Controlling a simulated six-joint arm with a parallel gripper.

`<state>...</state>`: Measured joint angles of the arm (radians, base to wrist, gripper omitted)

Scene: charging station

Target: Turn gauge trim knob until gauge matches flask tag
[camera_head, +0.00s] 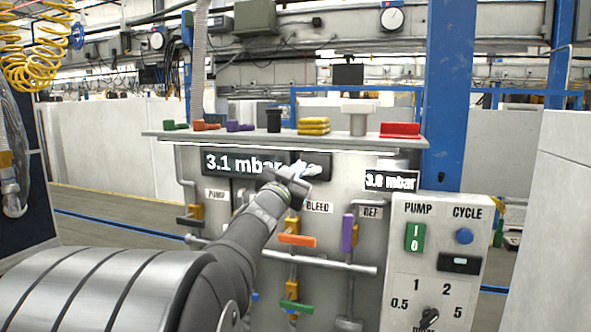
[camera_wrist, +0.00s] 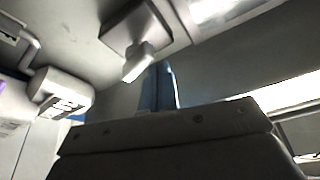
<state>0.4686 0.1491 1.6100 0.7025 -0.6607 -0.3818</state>
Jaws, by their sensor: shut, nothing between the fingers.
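A smaller dark display (camera_head: 391,181) at the right reads what looks like "3.8 mbar". A small pale blue-white piece shows beside my fingertips; I cannot tell what it is. I cannot make out a gauge trim knob or a flask tag for certain. The wrist view shows a pale block-shaped part (camera_wrist: 138,62) above a dark edge.
Orange (camera_head: 297,240), purple (camera_head: 348,232) and green (camera_head: 296,305) valve handles stick out from the pipes. A shelf (camera_head: 290,140) with coloured handles runs above the displays. A control box (camera_head: 403,263) with a green switch and a dial (camera_head: 428,319) stands at the right.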

